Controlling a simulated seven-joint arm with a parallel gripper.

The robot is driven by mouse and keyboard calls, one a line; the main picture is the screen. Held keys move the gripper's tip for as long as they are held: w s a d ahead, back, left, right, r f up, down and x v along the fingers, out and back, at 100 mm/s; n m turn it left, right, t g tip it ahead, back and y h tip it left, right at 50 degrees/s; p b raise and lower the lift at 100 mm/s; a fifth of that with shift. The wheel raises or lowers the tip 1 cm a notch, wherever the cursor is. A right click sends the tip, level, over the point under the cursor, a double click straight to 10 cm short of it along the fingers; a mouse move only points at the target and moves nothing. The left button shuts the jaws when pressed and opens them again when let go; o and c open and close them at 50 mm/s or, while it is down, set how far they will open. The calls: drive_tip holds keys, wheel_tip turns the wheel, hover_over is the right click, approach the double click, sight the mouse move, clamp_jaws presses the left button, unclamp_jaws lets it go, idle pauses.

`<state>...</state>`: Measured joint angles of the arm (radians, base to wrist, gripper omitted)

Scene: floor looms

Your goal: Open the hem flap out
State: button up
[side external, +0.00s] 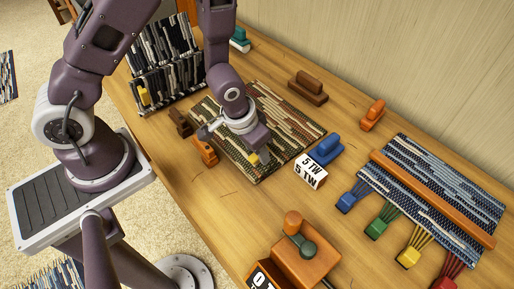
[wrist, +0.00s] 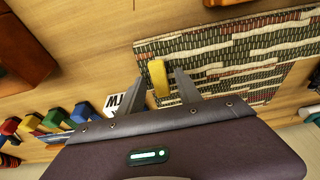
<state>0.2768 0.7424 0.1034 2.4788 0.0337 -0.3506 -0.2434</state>
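A woven mat (side external: 285,112) in dark green, brown and cream lies flat on the wooden table; it also fills the upper right of the wrist view (wrist: 225,50). A small yellow tab (wrist: 158,76) sits at the mat's edge, and its tip shows below my gripper in the side view (side external: 254,159). My gripper (wrist: 158,84) points down over this edge. Its two fingers are apart, one on each side of the tab, with narrow gaps visible. I cannot make out the outline of the hem flap, and my gripper hides part of the mat's near edge.
A blue block (side external: 324,150) and a white "5 TW" block (side external: 311,173) stand right of the mat. An orange block (side external: 205,151) is close on its left. A rack with dark weaving (side external: 165,62) stands behind left. A blue woven piece (side external: 430,195) lies far right.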

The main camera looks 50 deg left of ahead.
drive_tip(key=v, duration=0.7)
drive_tip(key=shift+r, duration=0.1)
drive_tip(key=shift+w+f+g, duration=0.2)
drive_tip(key=shift+w+g, duration=0.6)
drive_tip(key=shift+w, duration=0.15)
drive_tip(key=shift+w+r+g, duration=0.15)
drive_tip(key=shift+w+g, duration=0.2)
drive_tip(key=shift+g, duration=0.45)
wheel_tip(320, 180, down, 7)
drive_tip(key=shift+r, duration=0.1)
